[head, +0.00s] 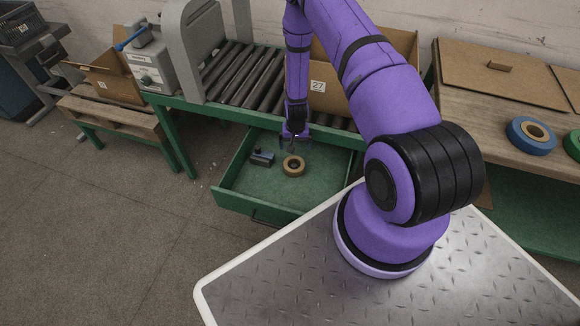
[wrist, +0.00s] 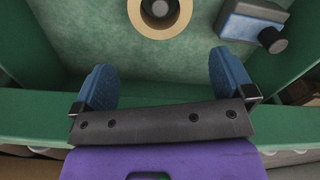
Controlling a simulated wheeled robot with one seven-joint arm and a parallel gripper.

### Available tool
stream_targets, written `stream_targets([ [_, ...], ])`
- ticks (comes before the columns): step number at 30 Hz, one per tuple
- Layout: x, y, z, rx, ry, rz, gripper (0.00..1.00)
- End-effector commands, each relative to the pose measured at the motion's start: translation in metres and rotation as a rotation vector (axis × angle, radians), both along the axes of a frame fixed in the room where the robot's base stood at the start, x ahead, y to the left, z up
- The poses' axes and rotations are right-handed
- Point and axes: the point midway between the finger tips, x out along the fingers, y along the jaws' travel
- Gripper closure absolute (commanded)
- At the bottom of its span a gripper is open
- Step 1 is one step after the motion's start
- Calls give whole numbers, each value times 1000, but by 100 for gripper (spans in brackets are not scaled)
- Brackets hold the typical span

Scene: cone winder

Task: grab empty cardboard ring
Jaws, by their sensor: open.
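A tan cardboard ring (head: 293,173) lies on the floor of an open green drawer (head: 240,207). A dark round piece shows in its hole, and I cannot tell what it is. In the wrist view the ring (wrist: 160,34) is at the top centre, partly cut off by the frame edge. My gripper (head: 294,142) is over the drawer, pointing down, close to the ring on its far side in the head view. In the wrist view my gripper (wrist: 164,70) has its two blue fingers wide apart and empty, with the ring beyond the fingertips.
A small blue-grey device with a black knob (head: 262,157) lies in the drawer beside the ring. The drawer walls stand close around. A roller conveyor with a cardboard box (head: 340,91) is above the drawer. A blue tape roll (head: 518,140) lies on the right bench.

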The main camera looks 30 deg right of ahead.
Motion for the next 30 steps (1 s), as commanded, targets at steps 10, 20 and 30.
stream_targets([
  [10, -8, 0, -35, 0, 9, -10, 0],
  [20, -8, 0, -70, -1, 8, -10, 0],
  [30, -11, 4, -105, 0, 9, -10, 0],
])
